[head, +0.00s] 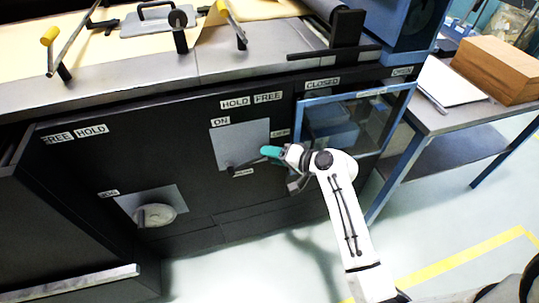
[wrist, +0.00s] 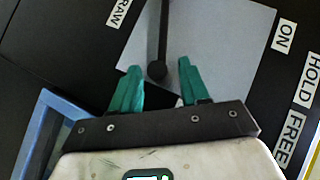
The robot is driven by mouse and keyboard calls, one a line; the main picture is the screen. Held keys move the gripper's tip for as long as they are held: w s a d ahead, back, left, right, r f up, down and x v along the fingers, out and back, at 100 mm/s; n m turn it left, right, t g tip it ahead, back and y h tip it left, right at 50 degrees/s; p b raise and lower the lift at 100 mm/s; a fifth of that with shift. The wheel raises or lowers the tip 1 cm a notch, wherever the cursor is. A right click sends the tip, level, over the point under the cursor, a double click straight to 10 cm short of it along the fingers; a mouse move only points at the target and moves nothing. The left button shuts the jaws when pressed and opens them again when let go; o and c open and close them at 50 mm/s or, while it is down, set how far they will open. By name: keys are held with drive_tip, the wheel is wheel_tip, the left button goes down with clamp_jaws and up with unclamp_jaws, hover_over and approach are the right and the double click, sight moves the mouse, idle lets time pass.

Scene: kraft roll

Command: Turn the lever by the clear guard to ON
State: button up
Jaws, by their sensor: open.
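The black lever (head: 246,162) is on a grey plate (head: 232,138) in the dark panel, left of the clear blue-framed guard (head: 358,97). It lies nearly level in the head view, low on the plate, its right end by my gripper. The ON label (head: 220,121) is above the plate's upper left. My gripper (head: 270,152) has teal fingers and is open. In the wrist view the gripper (wrist: 158,68) has one fingertip on each side of the lever's round dark end (wrist: 157,71), with gaps visible. The lever (wrist: 163,28) runs up out of that view. The ON label (wrist: 283,37) is at right.
A side table (head: 440,122) with a cardboard box (head: 497,68) stands at right. The worktop above holds kraft paper (head: 95,50) and metal handles. The floor in front is clear.

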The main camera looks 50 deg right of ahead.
drive_tip(key=shift+x, duration=0.8)
drive_tip(key=shift+c, duration=0.2)
clamp_jaws()
